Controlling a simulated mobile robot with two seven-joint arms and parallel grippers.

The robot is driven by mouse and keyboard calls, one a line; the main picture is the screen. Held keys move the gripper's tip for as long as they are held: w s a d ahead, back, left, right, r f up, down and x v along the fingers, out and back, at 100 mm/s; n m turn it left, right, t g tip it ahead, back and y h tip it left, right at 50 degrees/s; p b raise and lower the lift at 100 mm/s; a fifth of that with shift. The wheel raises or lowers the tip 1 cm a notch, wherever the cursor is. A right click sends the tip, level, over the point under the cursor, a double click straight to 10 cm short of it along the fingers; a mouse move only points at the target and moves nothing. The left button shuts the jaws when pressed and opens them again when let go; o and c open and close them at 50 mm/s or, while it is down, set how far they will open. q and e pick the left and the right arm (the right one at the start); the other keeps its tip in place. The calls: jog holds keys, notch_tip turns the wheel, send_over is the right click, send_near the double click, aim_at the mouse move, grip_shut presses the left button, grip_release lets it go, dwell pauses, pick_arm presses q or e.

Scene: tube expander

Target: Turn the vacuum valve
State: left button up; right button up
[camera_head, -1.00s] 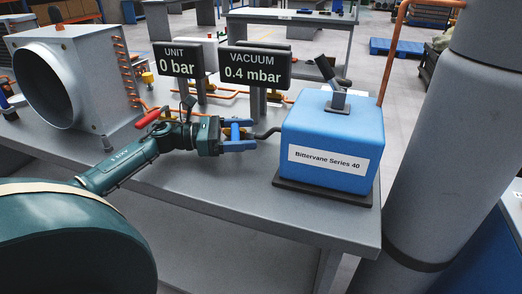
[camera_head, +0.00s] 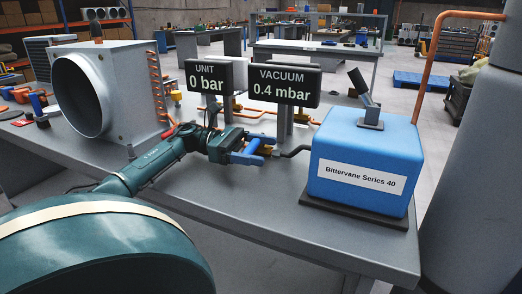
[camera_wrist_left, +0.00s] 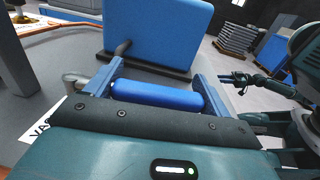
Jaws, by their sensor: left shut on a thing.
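The blue valve handle (camera_wrist_left: 157,95) is a rounded bar lying between the two blue-grey fingers of my left gripper (camera_wrist_left: 158,88) in the left wrist view. The fingers sit at its two ends and the gripper is shut on it. In the head view my left gripper (camera_head: 254,148) is beside the short dark pipe left of the blue pump box (camera_head: 330,192). The valve body is mostly hidden there. The vacuum sign (camera_head: 285,85) reads 0.4 mbar. My right gripper (camera_wrist_left: 241,78) shows small at the right of the left wrist view; its jaws are too small to judge.
The unit sign (camera_head: 208,78) reads 0 bar. A grey fan unit (camera_head: 120,80) stands behind my left arm. Copper pipes run behind the signs. The table's front strip (camera_head: 260,225) is bare. A grey column stands at the right.

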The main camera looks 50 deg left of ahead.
pick_arm(q)
jog(key=o, duration=1.3)
jog(key=shift+r, duration=0.1)
notch_tip(320, 180, up, 10)
jog(key=p, duration=0.1)
jog(key=shift+c, duration=0.2)
